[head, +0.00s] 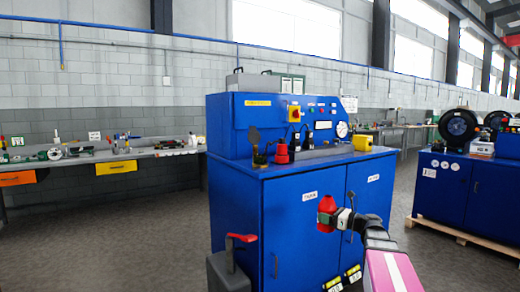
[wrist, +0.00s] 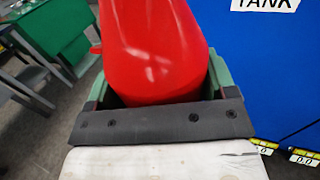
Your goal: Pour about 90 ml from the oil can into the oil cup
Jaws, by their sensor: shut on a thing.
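My gripper (head: 332,216) is shut on the red oil can (head: 326,207) and holds it in front of the blue cabinet's doors. In the wrist view the smooth red can (wrist: 155,50) sits between the green finger sides, above the dark gripper bar. Its spout and any opening are not clear to see. On the cabinet top stand a small dark fitting with a raised flap (head: 256,150) and a red piece with a dark top (head: 282,155). I cannot tell which of these, if either, is the oil cup. The can is apart from both, lower and to the right.
The blue cabinet (head: 240,205) has a control panel and gauge at its back. A grey box with a red lever (head: 240,240) stands at its front left. Yellow-labelled items (head: 350,277) are low in front. A workbench (head: 120,156) is at left, another blue cabinet (head: 470,190) at right.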

